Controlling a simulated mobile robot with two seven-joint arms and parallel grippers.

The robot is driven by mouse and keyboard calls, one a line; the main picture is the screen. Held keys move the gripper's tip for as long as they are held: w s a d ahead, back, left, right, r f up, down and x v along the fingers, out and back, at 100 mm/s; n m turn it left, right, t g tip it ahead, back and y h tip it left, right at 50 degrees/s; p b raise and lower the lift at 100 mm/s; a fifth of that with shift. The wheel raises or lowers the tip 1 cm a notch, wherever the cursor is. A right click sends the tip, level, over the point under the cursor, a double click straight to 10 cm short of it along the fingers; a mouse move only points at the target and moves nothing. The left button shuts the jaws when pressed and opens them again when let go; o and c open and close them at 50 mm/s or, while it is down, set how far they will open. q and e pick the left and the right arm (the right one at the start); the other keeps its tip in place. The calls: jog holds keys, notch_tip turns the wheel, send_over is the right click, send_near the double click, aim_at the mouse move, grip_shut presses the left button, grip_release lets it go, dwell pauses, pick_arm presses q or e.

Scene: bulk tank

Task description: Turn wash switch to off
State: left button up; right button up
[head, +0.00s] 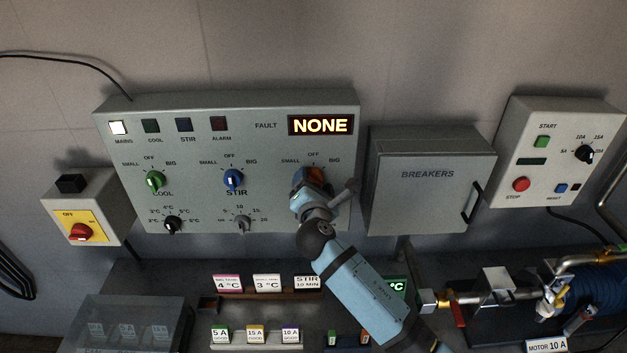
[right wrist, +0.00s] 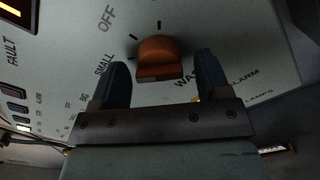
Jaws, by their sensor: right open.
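The wash switch is an orange knob (head: 316,172) on the right part of the grey control panel (head: 275,205), below the NONE display. My right gripper (head: 311,186) is in front of it and hides much of it. In the right wrist view the knob (right wrist: 157,58) shows between the two dark fingertips of my open right gripper (right wrist: 162,62). A gap shows on each side of it. The labels SMALL, OFF and part of WASH are around it. I cannot tell which mark the knob points to. My left gripper is not in view.
The green COOL knob (head: 155,181) and blue STIR knob (head: 233,180) sit left on the same panel. A breakers box (head: 425,205) stands close on the right. Below are label cards (head: 267,283) on a rack and pipes with a red valve handle (head: 458,314).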

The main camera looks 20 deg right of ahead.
jog(key=shift+w+d, duration=0.1)
jog(key=shift+w, duration=0.1)
jog(key=c, duration=0.9)
jog(key=shift+m, duration=0.3)
jog(key=shift+f+m+b, duration=0.1)
jog(key=shift+m+b, duration=0.55)
jog(key=shift+m, duration=0.15)
jog(key=m+b, duration=0.1)
jog(key=m, duration=0.2)
jog(key=shift+m+b, duration=0.3)
jog(key=shift+b, duration=0.1)
jog(key=m+b, duration=0.1)
jog(key=m, duration=0.1)
jog(key=shift+m, duration=0.4)
jog(key=shift+m+b, duration=0.45)
jog(key=shift+m, duration=0.15)
